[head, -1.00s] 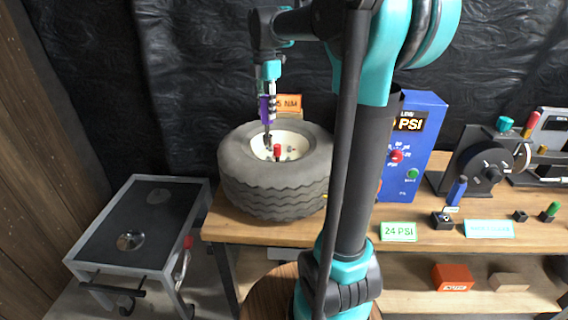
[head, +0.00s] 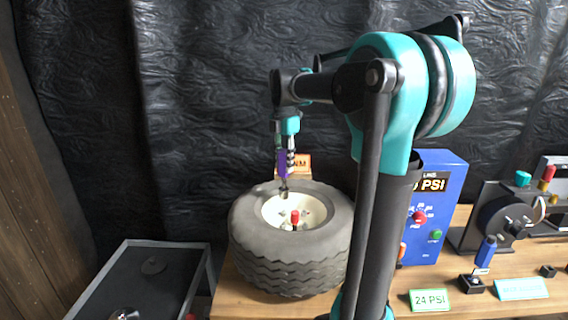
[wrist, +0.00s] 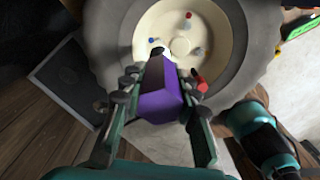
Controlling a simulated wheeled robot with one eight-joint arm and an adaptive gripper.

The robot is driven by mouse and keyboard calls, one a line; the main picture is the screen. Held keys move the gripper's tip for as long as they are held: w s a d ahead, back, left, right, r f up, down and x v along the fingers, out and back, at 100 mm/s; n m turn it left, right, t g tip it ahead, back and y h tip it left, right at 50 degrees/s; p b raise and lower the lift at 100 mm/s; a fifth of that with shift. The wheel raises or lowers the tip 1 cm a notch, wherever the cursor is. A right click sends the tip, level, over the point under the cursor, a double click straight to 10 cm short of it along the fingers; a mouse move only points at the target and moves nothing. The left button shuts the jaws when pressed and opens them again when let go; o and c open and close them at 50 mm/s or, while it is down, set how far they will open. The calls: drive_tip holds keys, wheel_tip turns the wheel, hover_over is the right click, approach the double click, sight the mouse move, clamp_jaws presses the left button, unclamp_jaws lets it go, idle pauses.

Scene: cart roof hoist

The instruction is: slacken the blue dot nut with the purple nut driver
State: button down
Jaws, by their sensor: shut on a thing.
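My gripper (wrist: 150,88) is shut on the purple nut driver (wrist: 162,95), which points down toward the wheel hub. The driver also shows in the head view (head: 283,164), with its dark tip over the far-left part of the hub. In the wrist view, the blue dot nut (wrist: 152,40) is a small blue spot on the cream hub (wrist: 222,38), just beside the driver's dark tip. I cannot tell whether the tip touches it. A red-marked stud (wrist: 188,15) and another stud (wrist: 185,52) stand on the hub.
The hub sits in a grey tire (head: 290,262) on a wooden bench. A red cap (head: 295,216) rises from the wheel. A blue PSI box (head: 438,205) stands to the right. A cart with a dark top (head: 150,278) is at left.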

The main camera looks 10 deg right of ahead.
sight(284, 174)
drive_tip(key=shift+f, duration=0.15)
drive_tip(key=shift+f, duration=2.15)
drive_tip(key=m, duration=0.5)
drive_tip(key=shift+m, duration=0.4)
drive_tip(key=m, duration=0.4)
drive_tip(key=shift+s+m, duration=0.1)
drive_tip(key=shift+m, duration=0.3)
drive_tip(key=m, duration=0.4)
drive_tip(key=shift+m, duration=0.4)
drive_tip(key=m, duration=0.5)
